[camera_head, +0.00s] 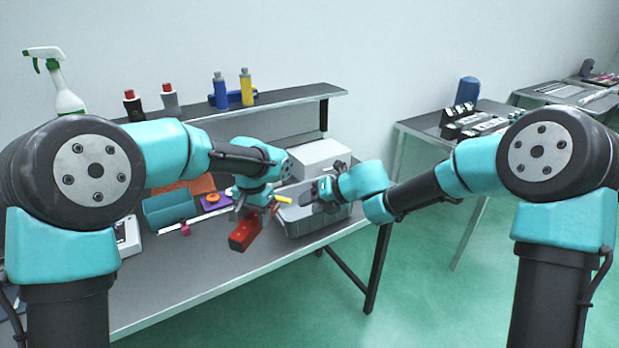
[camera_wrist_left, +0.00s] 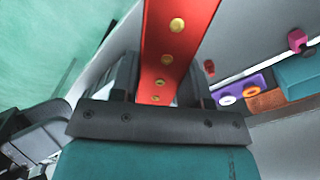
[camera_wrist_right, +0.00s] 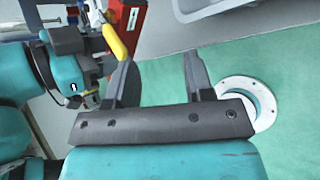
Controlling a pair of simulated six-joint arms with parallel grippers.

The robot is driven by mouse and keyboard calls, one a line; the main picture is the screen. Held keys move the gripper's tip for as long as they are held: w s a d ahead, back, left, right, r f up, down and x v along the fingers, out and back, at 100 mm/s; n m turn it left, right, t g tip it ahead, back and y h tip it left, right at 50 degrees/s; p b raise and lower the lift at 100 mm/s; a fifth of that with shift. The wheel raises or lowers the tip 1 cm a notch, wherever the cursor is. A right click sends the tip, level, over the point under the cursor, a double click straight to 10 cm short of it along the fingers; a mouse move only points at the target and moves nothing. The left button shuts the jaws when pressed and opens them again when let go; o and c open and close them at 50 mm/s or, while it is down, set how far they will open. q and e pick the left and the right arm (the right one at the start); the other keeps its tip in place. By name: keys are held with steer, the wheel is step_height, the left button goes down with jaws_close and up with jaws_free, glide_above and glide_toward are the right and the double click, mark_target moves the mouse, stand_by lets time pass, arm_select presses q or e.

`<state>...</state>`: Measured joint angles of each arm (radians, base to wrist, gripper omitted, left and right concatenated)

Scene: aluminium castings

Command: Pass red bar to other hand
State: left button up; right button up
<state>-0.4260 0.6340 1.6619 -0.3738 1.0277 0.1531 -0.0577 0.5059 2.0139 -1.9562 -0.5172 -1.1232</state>
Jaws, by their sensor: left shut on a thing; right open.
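The red bar (camera_head: 245,231) is in my left gripper (camera_head: 252,210), held above the front part of the table. In the left wrist view the red bar (camera_wrist_left: 173,40) runs up between the two fingers and shows a row of brass-coloured round spots. My right gripper (camera_head: 322,190) is open over the grey bin, to the right of the bar. In the right wrist view its fingers (camera_wrist_right: 155,80) are apart with nothing between them. The red bar (camera_wrist_right: 127,20) shows there beyond the left finger, apart from it, with a yellow piece (camera_wrist_right: 114,37) in front.
The grey bin (camera_head: 318,226) stands at the table's right end, in front of a white box (camera_head: 318,158). A teal bin (camera_head: 169,208) and a purple part (camera_head: 214,202) lie to the left. Bottles stand on the rear shelf (camera_head: 290,95). The table's front strip (camera_head: 190,270) is clear.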

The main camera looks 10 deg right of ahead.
mark_target(280, 198)
step_height(280, 198, up, 10)
steer(key=s+a+n+h, duration=0.1)
steer(key=s+n, duration=0.1)
steer(key=n, duration=0.9)
steer(key=shift+h, duration=0.4)
steer(key=shift+f, duration=0.2)
steer(key=x, duration=1.2)
steer(key=shift+s, duration=0.1)
steer(key=shift+r, duration=0.1)
steer(key=shift+c, duration=0.3)
jaws_close()
arm_select(q)
steer(key=o, duration=1.1)
steer(key=shift+o, duration=0.2)
steer(key=shift+r, duration=0.15)
